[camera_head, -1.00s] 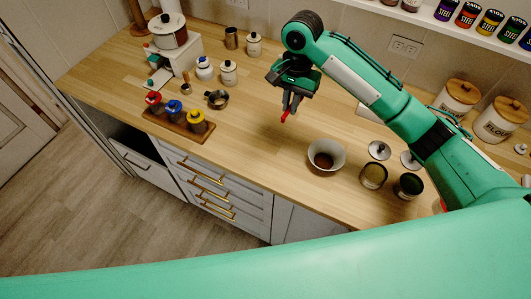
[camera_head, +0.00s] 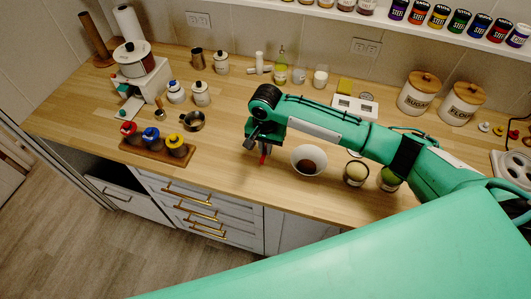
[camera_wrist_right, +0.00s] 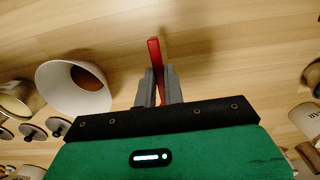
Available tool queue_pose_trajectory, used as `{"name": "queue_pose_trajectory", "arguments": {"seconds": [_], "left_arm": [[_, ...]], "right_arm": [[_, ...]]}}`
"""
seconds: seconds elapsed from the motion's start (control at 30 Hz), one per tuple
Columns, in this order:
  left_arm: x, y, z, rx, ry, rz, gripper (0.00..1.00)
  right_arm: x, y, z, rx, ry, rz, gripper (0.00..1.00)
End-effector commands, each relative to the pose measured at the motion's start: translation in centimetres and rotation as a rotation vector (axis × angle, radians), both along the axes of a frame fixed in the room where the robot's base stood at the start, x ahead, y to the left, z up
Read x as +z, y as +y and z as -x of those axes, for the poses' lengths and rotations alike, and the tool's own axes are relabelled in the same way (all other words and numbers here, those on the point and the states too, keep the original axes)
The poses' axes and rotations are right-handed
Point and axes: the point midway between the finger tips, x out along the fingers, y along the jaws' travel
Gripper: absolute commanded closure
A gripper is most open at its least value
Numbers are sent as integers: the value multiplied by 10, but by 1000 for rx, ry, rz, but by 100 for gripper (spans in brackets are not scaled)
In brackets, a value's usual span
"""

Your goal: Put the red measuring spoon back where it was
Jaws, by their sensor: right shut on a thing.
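My right gripper (camera_head: 262,147) is shut on the red measuring spoon (camera_head: 263,158) and holds it over the counter, just left of the white bowl (camera_head: 309,168). In the right wrist view the spoon (camera_wrist_right: 154,53) sticks out as a narrow red bar between the two grey fingers of the gripper (camera_wrist_right: 158,75). The part of the spoon inside the fingers is hidden. The bowl (camera_wrist_right: 52,85) holds something brown and stands apart from the spoon. My left gripper is not in view.
A wooden rack (camera_head: 150,153) with red-, blue- and yellow-topped containers stands at the front left. Two open jars (camera_head: 356,172) stand right of the bowl. Counter between rack and bowl is clear.

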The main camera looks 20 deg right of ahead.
Motion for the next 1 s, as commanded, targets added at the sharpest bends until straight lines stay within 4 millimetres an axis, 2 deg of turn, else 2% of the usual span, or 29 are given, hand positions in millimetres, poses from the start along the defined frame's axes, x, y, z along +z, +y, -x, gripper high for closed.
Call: {"name": "queue_pose_trajectory", "arguments": {"seconds": [0.37, 0.73, 0.8, 0.87, 1.0], "left_arm": [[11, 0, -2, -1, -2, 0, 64], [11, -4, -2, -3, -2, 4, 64], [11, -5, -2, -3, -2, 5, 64], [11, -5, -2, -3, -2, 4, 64], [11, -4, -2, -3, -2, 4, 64]], "right_arm": [[-44, 0, 0, 0, 1, 1, 100], [-48, 0, 0, 0, 0, 0, 100], [-48, 0, 0, 1, -1, 0, 80], [-48, 0, 0, 0, -1, 1, 69], [-48, 0, 0, 0, 0, 0, 68]]}}
